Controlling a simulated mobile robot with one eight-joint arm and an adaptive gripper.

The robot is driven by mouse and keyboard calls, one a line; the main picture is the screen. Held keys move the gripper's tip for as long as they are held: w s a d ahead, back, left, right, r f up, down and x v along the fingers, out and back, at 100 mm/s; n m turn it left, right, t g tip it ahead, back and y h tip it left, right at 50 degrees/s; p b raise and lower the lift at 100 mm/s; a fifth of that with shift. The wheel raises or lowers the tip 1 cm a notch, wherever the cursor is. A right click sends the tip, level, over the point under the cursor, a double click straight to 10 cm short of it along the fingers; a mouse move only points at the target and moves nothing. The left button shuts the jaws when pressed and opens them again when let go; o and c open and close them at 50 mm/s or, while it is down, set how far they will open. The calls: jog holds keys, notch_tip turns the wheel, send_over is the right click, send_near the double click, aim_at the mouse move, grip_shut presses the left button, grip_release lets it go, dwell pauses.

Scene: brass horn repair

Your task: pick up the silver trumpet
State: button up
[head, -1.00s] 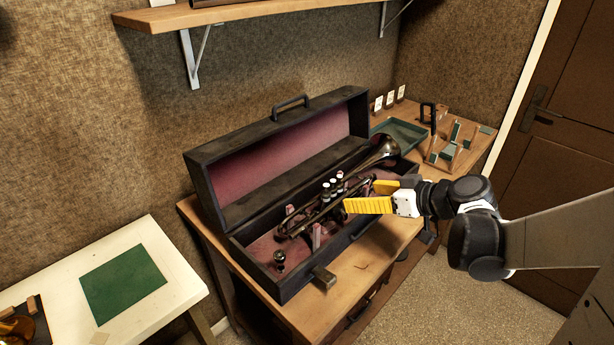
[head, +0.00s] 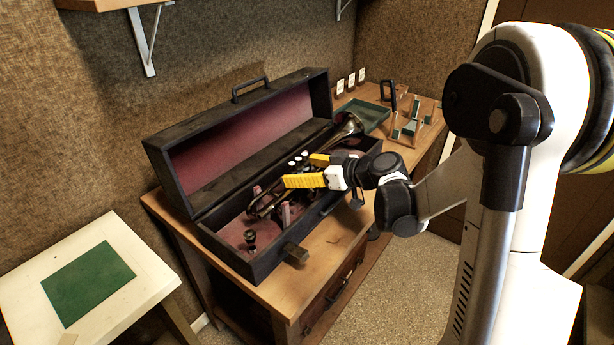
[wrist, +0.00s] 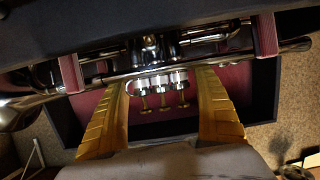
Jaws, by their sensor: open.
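The silver trumpet (head: 266,203) lies in an open black case (head: 263,262) with a dark red lining. Its bell (head: 347,124) points to the back right, and part of its middle is hidden behind my gripper. My gripper (head: 302,170) is open, with yellow fingers, at the front side of the trumpet's valves. In the wrist view the trumpet (wrist: 146,72) runs across the picture, with its valves between the two yellow fingers (wrist: 163,95). The fingertips reach close to the tubing; I cannot tell whether they touch it.
The raised case lid (head: 240,140) stands behind the trumpet. Pink supports (head: 286,214) and a small dark part (head: 250,240) are in the case. A green tray (head: 371,113) lies at the back right. A white table with a green mat (head: 88,283) stands at left.

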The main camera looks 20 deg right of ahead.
jog(key=shift+w+a+f, duration=0.2)
jog(key=shift+w+a, duration=0.05)
jog(key=shift+w, duration=0.2)
jog(key=c, duration=1.2)
jog(key=shift+r, duration=0.15)
